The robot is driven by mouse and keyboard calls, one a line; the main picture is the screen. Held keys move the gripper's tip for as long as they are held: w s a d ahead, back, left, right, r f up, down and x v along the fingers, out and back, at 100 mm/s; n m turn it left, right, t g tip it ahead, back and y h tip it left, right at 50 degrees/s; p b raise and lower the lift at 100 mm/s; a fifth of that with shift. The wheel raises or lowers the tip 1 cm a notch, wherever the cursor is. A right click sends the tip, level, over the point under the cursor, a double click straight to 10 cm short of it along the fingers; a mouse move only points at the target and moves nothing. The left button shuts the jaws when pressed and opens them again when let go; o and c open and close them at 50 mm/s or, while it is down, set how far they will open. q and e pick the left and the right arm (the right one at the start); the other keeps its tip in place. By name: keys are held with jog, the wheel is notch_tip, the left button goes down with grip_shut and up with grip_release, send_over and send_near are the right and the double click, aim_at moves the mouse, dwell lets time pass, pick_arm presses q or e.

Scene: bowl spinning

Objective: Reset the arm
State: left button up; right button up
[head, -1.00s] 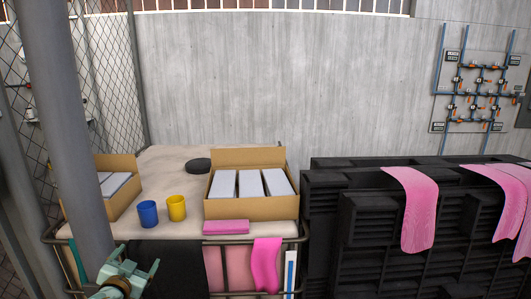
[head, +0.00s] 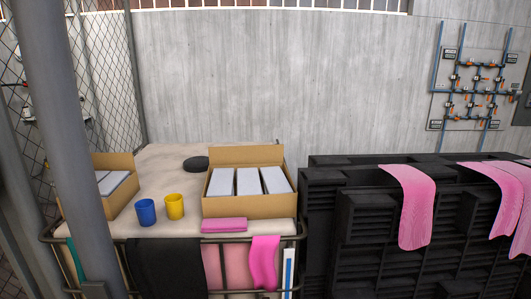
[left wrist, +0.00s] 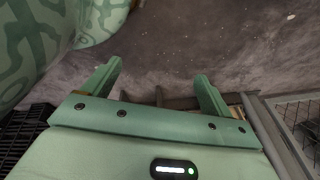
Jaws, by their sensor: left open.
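My left gripper (left wrist: 152,85) shows in the left wrist view, its two green fingers apart with nothing between them. It points over a dark, bare floor (left wrist: 200,35). In the head view neither gripper is in sight. The task names no other object.
A table (head: 165,160) holds a blue cup (head: 147,212), a yellow cup (head: 175,207), an open box (head: 248,205), a second box (head: 112,205), a black round object (head: 195,163) and a folded pink cloth (head: 224,225). Black crates (head: 370,220) stand right. A grey post (head: 68,150) rises left.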

pick_arm(q)
jog(key=s+d+f+g, duration=0.1)
jog(key=s+d+g, duration=0.1)
jog(key=s, duration=1.1)
jog(key=shift+s+g, duration=0.25)
jog(key=shift+g, duration=0.05)
